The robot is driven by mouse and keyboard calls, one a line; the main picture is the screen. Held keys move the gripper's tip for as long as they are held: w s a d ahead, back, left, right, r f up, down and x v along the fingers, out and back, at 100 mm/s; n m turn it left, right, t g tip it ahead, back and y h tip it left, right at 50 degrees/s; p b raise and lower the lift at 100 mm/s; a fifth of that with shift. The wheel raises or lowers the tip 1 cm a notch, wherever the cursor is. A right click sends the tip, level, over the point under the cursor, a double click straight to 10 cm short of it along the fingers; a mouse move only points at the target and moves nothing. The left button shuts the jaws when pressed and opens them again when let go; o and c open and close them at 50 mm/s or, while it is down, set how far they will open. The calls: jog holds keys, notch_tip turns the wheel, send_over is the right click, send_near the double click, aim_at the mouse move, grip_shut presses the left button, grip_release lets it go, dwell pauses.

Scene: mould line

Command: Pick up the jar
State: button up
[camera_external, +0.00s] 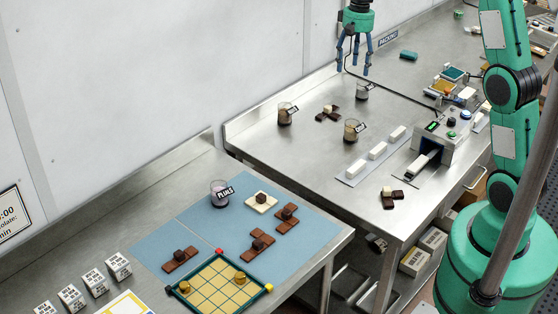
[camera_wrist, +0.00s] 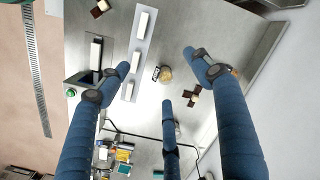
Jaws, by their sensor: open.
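Several small clear jars with dark labels show; I cannot tell which one the task means. On the steel table one jar (camera_external: 363,92) stands below my gripper, another jar (camera_external: 285,115) stands to its left, and a jar with tan contents (camera_external: 351,131) stands nearer the camera. A jar labelled PEARLS (camera_external: 219,194) stands on the blue mat. My gripper (camera_external: 354,70) hangs open and empty above the table, fingers pointing down. In the wrist view its three blue fingers are spread (camera_wrist: 157,62), with a tan-filled jar (camera_wrist: 165,75) between the tips, apart from them.
White blocks lie on a strip (camera_external: 353,173) beside a grey machine (camera_external: 442,135). Dark pieces (camera_external: 328,113) lie between the jars, and more brown pieces (camera_external: 391,197) near the front edge. The blue mat (camera_external: 205,224) holds chocolate pieces and a green-framed grid tray (camera_external: 192,298).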

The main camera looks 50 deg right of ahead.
jog(key=w+d+f+m+g+y+p, duration=0.1)
jog(key=w+d+f+p, duration=0.3)
jog(key=d+f, duration=0.3)
jog(key=w+d+f+m+g+y+p, duration=0.1)
jog(key=w+d+f+m+p, duration=0.1)
jog(key=w+d+f+p, duration=0.2)
jog(key=d+f+p, duration=0.1)
jog(key=d+f, duration=0.2)
jog(key=f, duration=0.2)
jog(key=shift+w+d+f+m, duration=0.2)
jog(key=shift+w+f+m, duration=0.1)
jog(key=shift+w+f, duration=0.1)
jog(key=shift+g, duration=0.3)
jog(key=p, duration=0.1)
send_over(352, 119)
notch_tip(352, 119, down, 8)
jog(key=shift+a, duration=0.1)
jog(key=shift+p+x, duration=0.75)
jog(key=shift+x, duration=1.8)
